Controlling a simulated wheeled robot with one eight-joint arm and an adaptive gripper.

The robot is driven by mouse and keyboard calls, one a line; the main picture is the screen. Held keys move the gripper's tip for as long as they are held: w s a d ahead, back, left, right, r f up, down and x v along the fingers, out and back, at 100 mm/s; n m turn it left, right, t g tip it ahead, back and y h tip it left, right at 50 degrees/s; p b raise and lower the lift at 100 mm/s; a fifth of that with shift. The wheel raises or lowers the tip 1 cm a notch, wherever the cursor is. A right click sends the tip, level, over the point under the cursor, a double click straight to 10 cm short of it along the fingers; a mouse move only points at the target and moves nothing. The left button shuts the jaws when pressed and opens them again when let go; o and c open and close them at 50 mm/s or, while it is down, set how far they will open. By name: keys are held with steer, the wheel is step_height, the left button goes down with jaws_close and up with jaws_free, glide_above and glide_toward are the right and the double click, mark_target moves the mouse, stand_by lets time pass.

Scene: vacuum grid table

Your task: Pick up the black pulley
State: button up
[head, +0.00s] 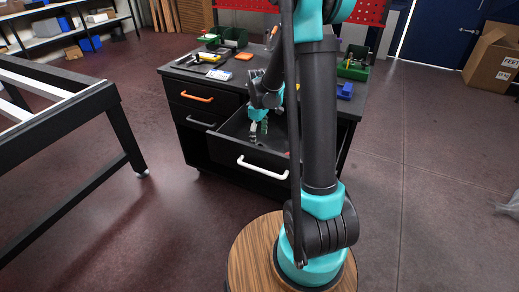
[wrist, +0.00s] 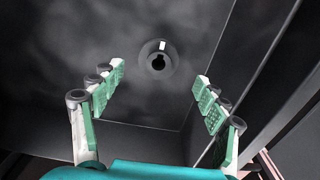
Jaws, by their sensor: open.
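The black pulley (wrist: 146,68) is a dark round piece with a keyed hole in its middle and a bright highlight on its rim. It lies on the dark floor of the open drawer (head: 226,143). My gripper (wrist: 161,75) is open and empty, with its green-padded fingers spread to either side of the pulley in the wrist view. The pulley sits just beyond the line between the fingertips, apart from both. In the head view my gripper (head: 258,133) reaches down into the drawer, and I cannot make out the pulley there.
The drawer's side wall (wrist: 208,75) runs close to the right finger. The workbench top above holds hand tools (head: 205,58), green bins (head: 233,37) and a blue piece (head: 345,91). A black-framed table (head: 110,95) stands to the left. Open floor lies between them.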

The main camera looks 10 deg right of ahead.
mark_target(259, 143)
steer(key=shift+d+f, duration=0.15)
steer(key=shift+f, duration=2.05)
steer(key=c, duration=1.3)
